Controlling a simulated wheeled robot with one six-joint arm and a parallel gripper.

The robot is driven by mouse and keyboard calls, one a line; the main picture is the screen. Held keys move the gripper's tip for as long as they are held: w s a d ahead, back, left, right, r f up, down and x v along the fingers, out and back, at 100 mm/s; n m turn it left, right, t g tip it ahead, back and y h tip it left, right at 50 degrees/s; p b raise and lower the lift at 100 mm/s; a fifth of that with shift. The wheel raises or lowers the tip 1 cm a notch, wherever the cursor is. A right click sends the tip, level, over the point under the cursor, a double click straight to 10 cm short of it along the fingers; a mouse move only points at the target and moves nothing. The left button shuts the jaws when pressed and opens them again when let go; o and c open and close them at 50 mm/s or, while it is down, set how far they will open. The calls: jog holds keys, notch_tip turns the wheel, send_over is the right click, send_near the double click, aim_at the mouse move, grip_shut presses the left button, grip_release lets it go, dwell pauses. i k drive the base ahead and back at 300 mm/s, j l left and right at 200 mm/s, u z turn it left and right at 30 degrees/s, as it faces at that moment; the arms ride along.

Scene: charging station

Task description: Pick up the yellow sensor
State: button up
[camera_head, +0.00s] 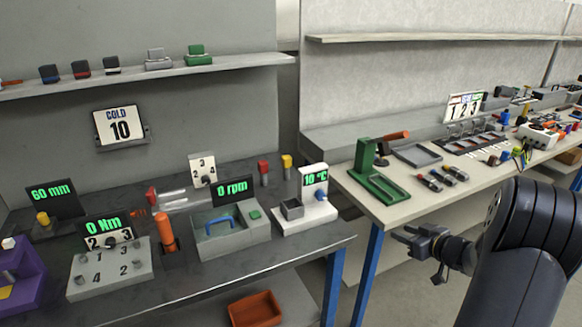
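A small yellow-topped piece (287,161) stands upright near the back of the dark left table, beside a similar red-topped piece (263,167). It looks like the yellow sensor, though it is too small to be sure. Another yellow part (43,218) sits in front of the "60 mm" display at the far left. My gripper (418,258) is to the right of the left table, in front of the pale right table, well apart from both yellow pieces. Its fingers look spread, with nothing seen between them.
The "10 °C" device (307,214) and the "0 rpm" box (228,233) stand just in front of the yellow-topped piece. A green stand (375,185) is on the right table's near end. An orange bin (255,309) sits below the left table. A gap separates the tables.

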aim_at(286, 160)
jog(key=i+l, duration=0.65)
jog(key=i+u, duration=0.25)
jog(key=u, duration=0.15)
jog(key=i+l+u, duration=0.15)
jog(key=u, duration=0.25)
jog(key=i+l+u, duration=0.15)
jog(key=u, duration=0.25)
jog(key=i+l, duration=0.05)
jog(key=i, duration=0.05)
